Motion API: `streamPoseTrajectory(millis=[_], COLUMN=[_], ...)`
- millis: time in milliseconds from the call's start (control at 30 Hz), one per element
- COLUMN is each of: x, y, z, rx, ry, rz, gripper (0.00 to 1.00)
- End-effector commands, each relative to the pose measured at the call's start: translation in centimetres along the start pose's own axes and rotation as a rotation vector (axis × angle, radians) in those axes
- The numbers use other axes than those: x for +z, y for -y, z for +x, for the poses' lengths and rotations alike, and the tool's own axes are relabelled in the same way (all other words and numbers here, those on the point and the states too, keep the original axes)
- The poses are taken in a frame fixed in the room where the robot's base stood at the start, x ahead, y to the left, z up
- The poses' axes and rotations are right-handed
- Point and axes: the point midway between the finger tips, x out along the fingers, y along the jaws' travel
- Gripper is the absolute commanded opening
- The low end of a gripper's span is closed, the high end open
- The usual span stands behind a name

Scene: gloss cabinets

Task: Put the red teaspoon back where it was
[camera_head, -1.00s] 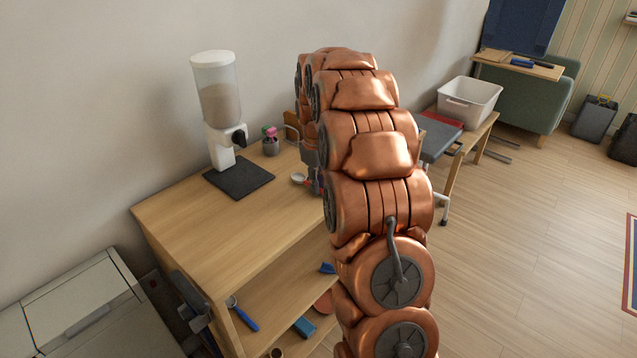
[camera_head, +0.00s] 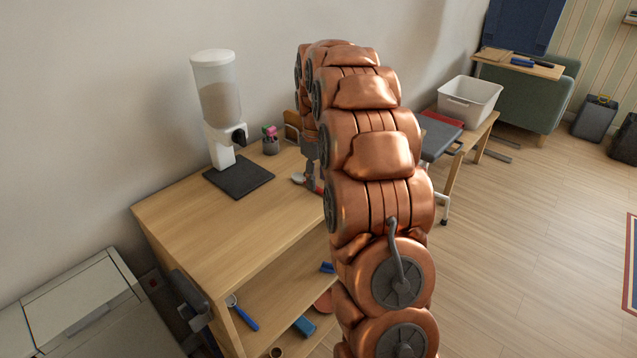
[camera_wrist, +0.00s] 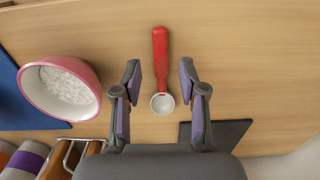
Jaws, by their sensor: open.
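The red teaspoon (camera_wrist: 160,62) lies on the wooden table top (camera_wrist: 240,60) in the wrist view. Its red handle points up the picture and its pale round bowl (camera_wrist: 162,103) is at the lower end. My gripper (camera_wrist: 160,80) is open, with one finger on each side of the spoon and a gap to it on both sides. I cannot tell the exact height of the fingers above the table. In the head view the spoon's pale bowl (camera_head: 298,178) shows beside my gripper (camera_head: 312,180); my arm hides most of the rest.
A pink bowl with white contents (camera_wrist: 62,88) stands left in the wrist view. A dark mat (camera_wrist: 222,134) lies at right. The table's left part is clear.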

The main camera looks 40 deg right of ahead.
Motion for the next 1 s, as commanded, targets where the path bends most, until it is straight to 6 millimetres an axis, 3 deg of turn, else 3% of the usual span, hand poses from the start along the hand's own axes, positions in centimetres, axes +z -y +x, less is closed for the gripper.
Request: streamPoseTrajectory(millis=[500,733,1000], x=[-0.1,0.0,0.1], y=[0.0,0.0,0.1], z=[-8.0,-9.8,-10.2], rx=[0.001,0.001,-0.002], ry=[-0.002,-0.001,0.002], rz=[-0.001,-0.001,0.0], gripper=[0.42,0.42,0.42])
